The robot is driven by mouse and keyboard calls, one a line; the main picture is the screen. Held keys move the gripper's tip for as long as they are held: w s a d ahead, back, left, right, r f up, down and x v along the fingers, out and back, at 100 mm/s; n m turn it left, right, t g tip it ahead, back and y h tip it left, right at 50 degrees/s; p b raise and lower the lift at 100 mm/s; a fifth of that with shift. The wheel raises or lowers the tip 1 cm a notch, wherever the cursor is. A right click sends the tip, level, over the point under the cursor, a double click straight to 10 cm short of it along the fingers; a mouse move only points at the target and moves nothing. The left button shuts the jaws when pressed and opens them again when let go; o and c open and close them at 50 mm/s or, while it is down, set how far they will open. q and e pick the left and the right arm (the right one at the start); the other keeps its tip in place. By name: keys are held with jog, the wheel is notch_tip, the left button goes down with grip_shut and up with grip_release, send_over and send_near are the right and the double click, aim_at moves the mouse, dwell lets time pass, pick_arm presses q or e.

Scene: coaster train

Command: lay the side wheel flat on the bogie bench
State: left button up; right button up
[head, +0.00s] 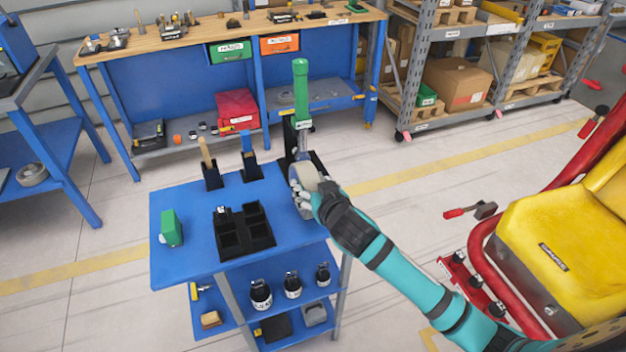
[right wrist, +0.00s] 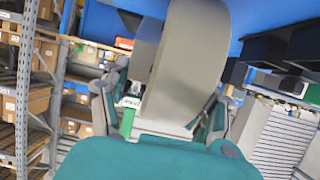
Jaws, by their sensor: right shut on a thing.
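My right gripper (head: 308,196) is shut on a pale grey round wheel (head: 305,177), which I take for the side wheel. The gripper holds it at the right edge of a blue-topped work cart (head: 180,250). In the right wrist view the wheel (right wrist: 187,65) is large between the fingers (right wrist: 160,105) and hides much behind it. I cannot tell whether it touches the cart top. No readable label shows which surface is the bogie bench; another blue bench (head: 40,85) stands at the left. My left gripper is not in view.
A green-handled tool (head: 301,90) stands upright at the cart's back right. A black tray (head: 245,245), tool holders and a green block (head: 171,228) are on the cart. The red-framed yellow seat (head: 560,240) is at the right. A long workbench (head: 220,35) is behind.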

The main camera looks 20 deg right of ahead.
jog(key=shift+r, duration=0.3)
jog(key=o, duration=1.4)
jog(key=shift+f, duration=0.4)
jog(key=o, duration=0.3)
jog(key=shift+s+r, duration=0.1)
jog(key=shift+s, duration=0.1)
